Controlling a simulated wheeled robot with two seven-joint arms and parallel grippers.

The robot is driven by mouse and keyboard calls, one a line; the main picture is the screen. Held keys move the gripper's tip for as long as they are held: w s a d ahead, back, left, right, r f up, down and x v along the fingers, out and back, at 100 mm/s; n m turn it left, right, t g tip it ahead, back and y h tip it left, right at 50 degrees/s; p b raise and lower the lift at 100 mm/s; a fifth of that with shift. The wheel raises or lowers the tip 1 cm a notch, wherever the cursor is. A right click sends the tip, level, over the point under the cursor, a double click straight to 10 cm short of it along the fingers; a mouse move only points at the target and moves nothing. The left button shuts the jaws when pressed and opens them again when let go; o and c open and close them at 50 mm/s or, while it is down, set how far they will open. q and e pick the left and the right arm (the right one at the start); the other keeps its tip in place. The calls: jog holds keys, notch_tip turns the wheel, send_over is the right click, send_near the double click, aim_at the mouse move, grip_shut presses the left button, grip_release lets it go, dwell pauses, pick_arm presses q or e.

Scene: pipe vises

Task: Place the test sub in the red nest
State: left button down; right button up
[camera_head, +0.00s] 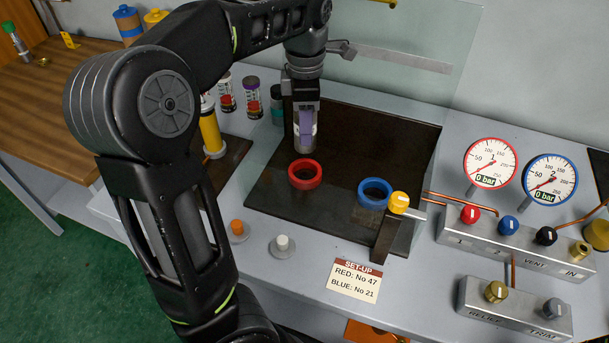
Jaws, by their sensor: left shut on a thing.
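My left gripper (306,112) points down above the far left part of the dark plate. It is shut on a grey metal cylinder, the test sub (304,144), which hangs roughly upright and is partly hidden by the fingers. The red nest (305,174) is an open ring on the plate, just nearer to me than the held sub. It looks empty. The blue nest (375,193) is a similar ring to its right, also empty. My right gripper is out of view.
A clear shield (420,60) stands behind the dark plate (340,140). A yellow knob (399,202) sits beside the blue nest. Gauges (491,163) and a valve block (515,235) are at right. A set-up card (354,282) and two small plugs (282,246) lie in front.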

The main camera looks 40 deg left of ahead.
pick_arm(q)
jog(key=shift+f, duration=3.15)
jog(key=shift+f, duration=1.85)
jog(key=shift+f, duration=0.1)
jog(key=c, duration=0.8)
grip_release()
jog(key=shift+o, duration=0.2)
notch_tip(320, 180, up, 12)
jog(key=shift+r, duration=0.1)
